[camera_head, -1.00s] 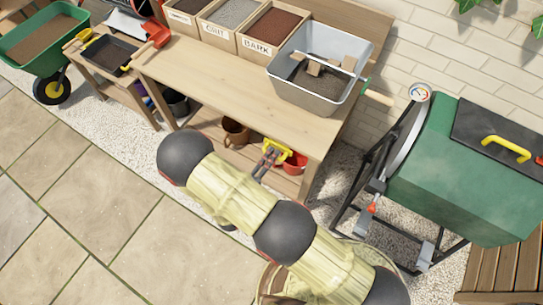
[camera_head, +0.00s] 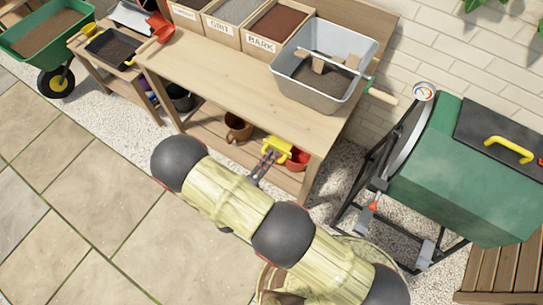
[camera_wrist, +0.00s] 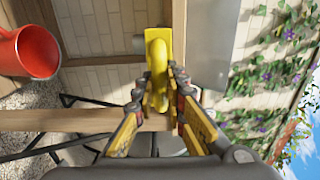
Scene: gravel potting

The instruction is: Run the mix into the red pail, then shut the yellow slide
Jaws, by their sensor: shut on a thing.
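My gripper (camera_head: 268,160) is below the front edge of the potting bench, at the yellow slide (camera_head: 284,147). In the wrist view my gripper (camera_wrist: 158,98) has its fingers closed on both sides of the upright yellow handle of the slide (camera_wrist: 157,55). The red pail (camera_head: 299,160) is just right of and behind the slide, partly hidden by it. The dark mix (camera_head: 322,82) lies in the grey tub (camera_head: 346,103) on the bench top. How far the slide is open cannot be told.
The bench top (camera_head: 215,80) has wooden bins (camera_head: 256,42) at its back. A brown pot (camera_head: 238,128) stands on the lower shelf. A green tumbler (camera_head: 450,180) on a black frame stands close on the right. Paving on the left is free.

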